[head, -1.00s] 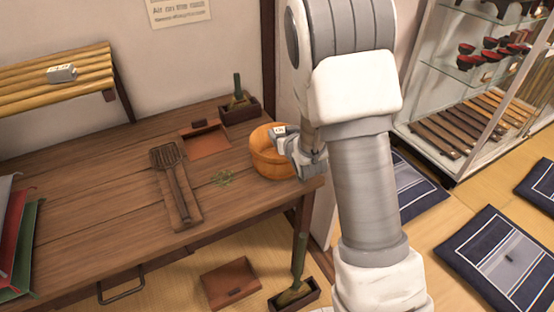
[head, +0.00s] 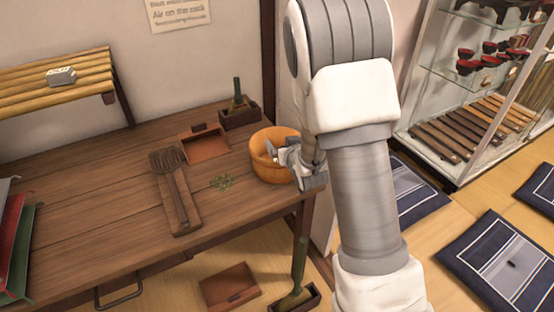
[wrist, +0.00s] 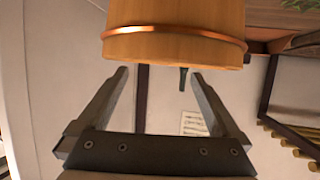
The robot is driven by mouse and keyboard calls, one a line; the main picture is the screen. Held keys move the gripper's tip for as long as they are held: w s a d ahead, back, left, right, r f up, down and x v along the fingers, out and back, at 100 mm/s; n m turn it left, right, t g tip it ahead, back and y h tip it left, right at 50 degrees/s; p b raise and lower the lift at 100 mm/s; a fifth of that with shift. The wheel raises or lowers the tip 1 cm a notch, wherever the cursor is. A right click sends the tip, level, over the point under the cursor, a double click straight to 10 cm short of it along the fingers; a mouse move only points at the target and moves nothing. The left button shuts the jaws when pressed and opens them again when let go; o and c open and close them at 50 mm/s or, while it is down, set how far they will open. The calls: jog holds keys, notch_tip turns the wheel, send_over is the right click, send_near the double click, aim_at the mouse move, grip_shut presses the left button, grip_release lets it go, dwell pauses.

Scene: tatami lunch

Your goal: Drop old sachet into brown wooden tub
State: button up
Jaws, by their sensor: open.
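The brown wooden tub (head: 264,165) stands upright at the right end of the wooden table in the head view. Its side with a copper band fills the top of the wrist view (wrist: 175,47). My gripper (head: 284,153) is at the tub's right rim, and its fingers show open and empty in the wrist view (wrist: 158,74). No sachet shows between the fingers. A small grey shape shows at the tub's mouth; I cannot tell whether it is a sachet or a fingertip. Most of the tub's inside is hidden.
A small pale packet (head: 61,76) lies on the slatted shelf (head: 30,99). A slatted wooden tool (head: 170,178), green scraps (head: 221,183), a reddish-brown tray (head: 205,147) and a dark box with a brush (head: 239,116) are on the table. Its left-middle is clear.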

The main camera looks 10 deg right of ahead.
jog(key=p+v, duration=0.4)
jog(key=v, duration=0.4)
jog(key=shift+s+r, duration=0.25)
jog(key=shift+r, duration=0.1)
jog(key=p+v, duration=0.2)
jog(key=p, duration=0.4)
jog(key=shift+s+r+p, duration=0.1)
jog(key=shift+s+p, duration=0.15)
jog(key=shift+p, duration=0.15)
jog(key=shift+s+p, duration=0.1)
jog(key=shift+p, duration=0.45)
jog(key=shift+f+p+v, duration=0.2)
jog(key=shift+p+v, duration=2.3)
jog(key=shift+p, duration=1.65)
jog(key=shift+s, duration=0.1)
